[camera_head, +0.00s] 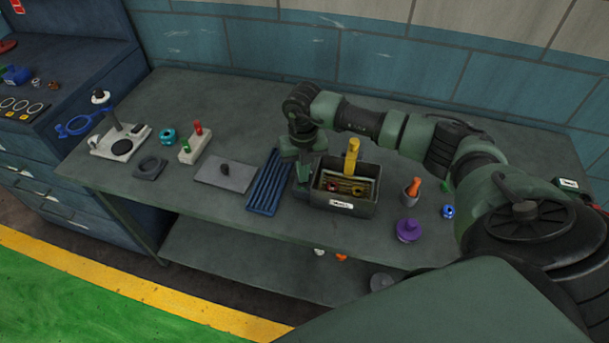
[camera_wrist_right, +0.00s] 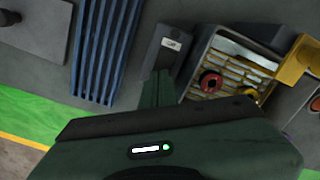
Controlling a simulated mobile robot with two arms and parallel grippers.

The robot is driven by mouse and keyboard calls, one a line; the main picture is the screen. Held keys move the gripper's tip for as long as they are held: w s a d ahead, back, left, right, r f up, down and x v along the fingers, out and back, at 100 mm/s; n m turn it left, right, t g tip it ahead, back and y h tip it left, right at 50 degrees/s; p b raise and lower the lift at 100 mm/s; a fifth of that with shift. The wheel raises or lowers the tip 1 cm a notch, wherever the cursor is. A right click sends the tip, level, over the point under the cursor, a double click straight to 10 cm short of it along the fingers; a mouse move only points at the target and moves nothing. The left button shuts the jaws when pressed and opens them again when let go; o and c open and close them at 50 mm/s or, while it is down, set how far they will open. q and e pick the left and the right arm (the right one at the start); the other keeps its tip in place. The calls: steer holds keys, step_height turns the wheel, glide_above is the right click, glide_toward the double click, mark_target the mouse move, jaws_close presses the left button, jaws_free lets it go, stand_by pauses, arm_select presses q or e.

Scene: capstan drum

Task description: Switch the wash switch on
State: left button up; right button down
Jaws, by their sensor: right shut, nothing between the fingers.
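A dark grey wash tank (camera_head: 360,207) with a white label on its front stands on the bench. A slatted tray with a yellow handle (camera_head: 351,158) sits in it. A small grey box with a white label (camera_wrist_right: 170,44), which looks like the wash switch, is beside the tank's left side in the wrist view. Its lever position cannot be told. My right gripper (camera_head: 303,186) points down at the tank's left side. Its green fingers (camera_wrist_right: 158,88) are shut and empty, close to the small box; whether they touch it cannot be told. My left gripper is out of view.
A blue ribbed rack (camera_head: 268,183) lies just left of the gripper. A grey plate (camera_head: 226,175) is farther left. A grey cup with an orange handle (camera_head: 411,191) and a purple knob (camera_head: 408,230) stand right of the tank. Red rings (camera_wrist_right: 211,81) lie in the tray.

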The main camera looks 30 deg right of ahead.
steer(key=shift+s+f+b, duration=0.1)
steer(key=shift+f+b, duration=0.25)
steer(key=shift+f, duration=0.1)
steer(key=shift+r, duration=0.1)
steer(key=shift+r+p, duration=0.75)
steer(key=shift+r, duration=0.05)
steer(key=shift+r+p, duration=1.55)
steer(key=shift+r, duration=1.05)
